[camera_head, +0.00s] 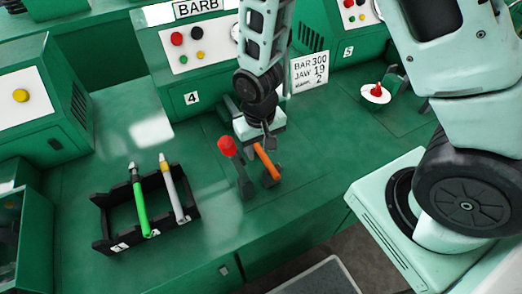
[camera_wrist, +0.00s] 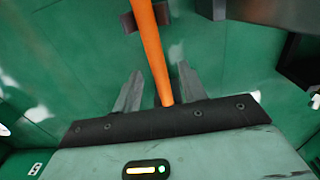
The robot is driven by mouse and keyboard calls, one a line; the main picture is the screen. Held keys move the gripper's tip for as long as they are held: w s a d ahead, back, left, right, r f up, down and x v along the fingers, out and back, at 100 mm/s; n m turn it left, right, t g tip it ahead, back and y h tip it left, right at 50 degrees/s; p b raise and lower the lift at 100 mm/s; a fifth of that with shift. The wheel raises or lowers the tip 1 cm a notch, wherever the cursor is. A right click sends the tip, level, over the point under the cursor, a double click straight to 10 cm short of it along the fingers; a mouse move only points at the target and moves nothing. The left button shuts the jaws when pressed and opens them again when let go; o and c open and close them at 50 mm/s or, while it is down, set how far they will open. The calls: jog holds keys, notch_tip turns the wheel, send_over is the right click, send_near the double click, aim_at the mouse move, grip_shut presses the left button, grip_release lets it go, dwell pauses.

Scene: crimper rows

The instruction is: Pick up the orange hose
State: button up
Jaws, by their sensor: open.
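The orange hose (camera_head: 266,162) slants beside machine 4, its near end at a small dark support (camera_head: 271,182). Its far end is hidden under my gripper (camera_head: 262,140) in the head view. In the wrist view the orange hose (camera_wrist: 152,50) runs between the two fingers of my gripper (camera_wrist: 158,86), with a gap on either side. The fingers are open, and the hose passes behind the dark palm edge. A dark support (camera_wrist: 163,16) shows around the hose near the top of that view.
A red-knobbed lever (camera_head: 227,147) stands close left of the hose. A black rack (camera_head: 107,236) at left holds a green hose (camera_head: 139,205) and a grey, yellow-banded hose (camera_head: 174,190). A white disc with a red part (camera_head: 376,94) lies right. The bench right of the hose is clear.

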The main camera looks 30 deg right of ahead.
grip_shut()
jog(key=shift+r, duration=0.1)
